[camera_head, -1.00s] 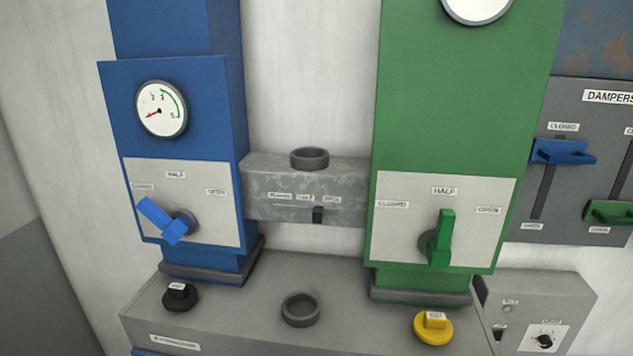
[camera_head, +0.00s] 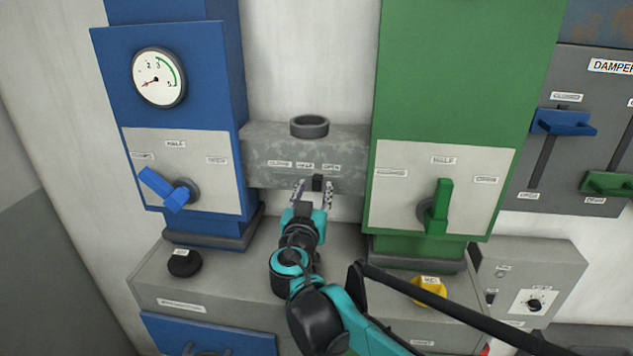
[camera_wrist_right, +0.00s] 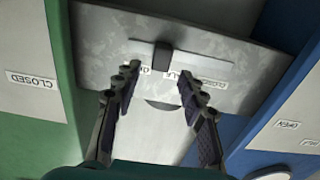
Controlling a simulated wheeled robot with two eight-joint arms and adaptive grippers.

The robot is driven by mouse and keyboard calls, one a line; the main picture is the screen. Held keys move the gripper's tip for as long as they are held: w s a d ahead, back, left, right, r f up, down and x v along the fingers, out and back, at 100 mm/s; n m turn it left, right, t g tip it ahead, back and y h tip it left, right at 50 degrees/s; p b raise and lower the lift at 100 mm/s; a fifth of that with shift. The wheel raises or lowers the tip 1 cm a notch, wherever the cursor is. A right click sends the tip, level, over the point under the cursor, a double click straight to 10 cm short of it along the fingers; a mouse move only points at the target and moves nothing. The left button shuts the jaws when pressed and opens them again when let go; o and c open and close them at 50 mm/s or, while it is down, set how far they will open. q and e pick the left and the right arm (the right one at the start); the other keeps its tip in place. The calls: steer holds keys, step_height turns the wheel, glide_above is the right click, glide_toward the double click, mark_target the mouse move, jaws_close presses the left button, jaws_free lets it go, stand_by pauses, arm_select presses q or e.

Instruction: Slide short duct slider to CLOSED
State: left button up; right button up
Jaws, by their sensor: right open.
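The short duct slider is a small dark knob (camera_head: 318,183) on the front of the grey short duct (camera_head: 262,150), between the blue and green columns. It sits between the HALF and OPEN labels. In the right wrist view the knob (camera_wrist_right: 162,57) stands in its slot just beyond my fingertips, with the CLOSED label (camera_wrist_right: 207,82) to its right. My right gripper (camera_head: 312,192) is open and empty in front of the duct, its fingers spread to either side of the knob. It also shows in the right wrist view (camera_wrist_right: 158,75). My left gripper is not in view.
The blue column (camera_head: 215,110) with a lever stands left, the green column (camera_head: 450,80) with its lever (camera_head: 437,205) right. A grey ring (camera_head: 309,126) tops the duct.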

mark_target(317, 182)
steer(key=w, duration=0.2)
steer(key=shift+w+d, duration=0.15)
steer(key=shift+w, duration=0.2)
steer(key=shift+w+d, duration=0.1)
steer(key=shift+w, duration=0.3)
